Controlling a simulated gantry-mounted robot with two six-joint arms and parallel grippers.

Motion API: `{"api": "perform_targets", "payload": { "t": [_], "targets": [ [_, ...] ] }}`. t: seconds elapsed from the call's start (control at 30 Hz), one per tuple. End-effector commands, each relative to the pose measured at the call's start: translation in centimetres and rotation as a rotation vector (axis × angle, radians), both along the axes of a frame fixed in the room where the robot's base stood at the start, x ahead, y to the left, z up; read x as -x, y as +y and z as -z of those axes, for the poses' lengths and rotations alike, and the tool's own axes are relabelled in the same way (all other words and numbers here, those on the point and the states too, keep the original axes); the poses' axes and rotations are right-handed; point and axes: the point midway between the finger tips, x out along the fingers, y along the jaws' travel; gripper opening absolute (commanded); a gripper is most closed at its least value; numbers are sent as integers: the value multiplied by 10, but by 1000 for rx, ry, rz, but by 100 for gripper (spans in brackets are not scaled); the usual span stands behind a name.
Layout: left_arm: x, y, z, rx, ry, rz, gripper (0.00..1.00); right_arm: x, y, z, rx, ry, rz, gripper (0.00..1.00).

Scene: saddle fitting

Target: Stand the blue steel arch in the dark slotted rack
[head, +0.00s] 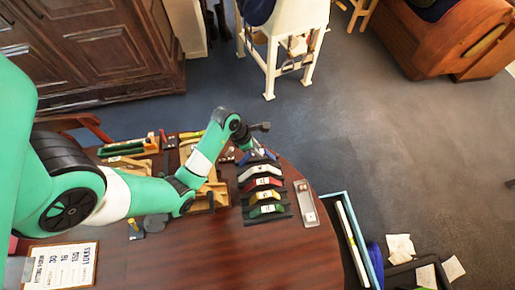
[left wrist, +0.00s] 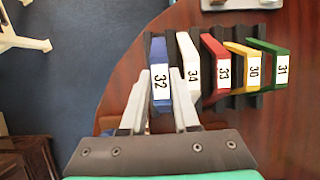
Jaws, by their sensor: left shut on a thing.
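The blue steel arch (left wrist: 158,62), with a white label reading 32, is between the two fingers of my left gripper (left wrist: 160,98), which is shut on it. In the head view the blue arch (head: 257,157) is partly hidden by my left gripper (head: 251,145). The dark slotted rack (head: 281,216) holds a white, a red, a yellow and a green arch in a row. The blue arch is at the rack's far end, beside the white arch (left wrist: 188,62). I cannot tell whether its feet are seated in the slot. My right gripper is not in view.
A grey tray (head: 306,204) lies right of the rack, near the table's edge. Wooden racks and tools (head: 201,180) stand left of it. A paper sheet (head: 62,265) lies at the front left. The table in front of the rack is clear.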

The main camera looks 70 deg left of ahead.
Motion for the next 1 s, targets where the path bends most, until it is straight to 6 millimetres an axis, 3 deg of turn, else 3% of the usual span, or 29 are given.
{"api": "perform_targets", "payload": {
  "t": [1.0],
  "targets": [
    [0,0,16,0,-1,0,0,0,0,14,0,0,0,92]
  ]
}}
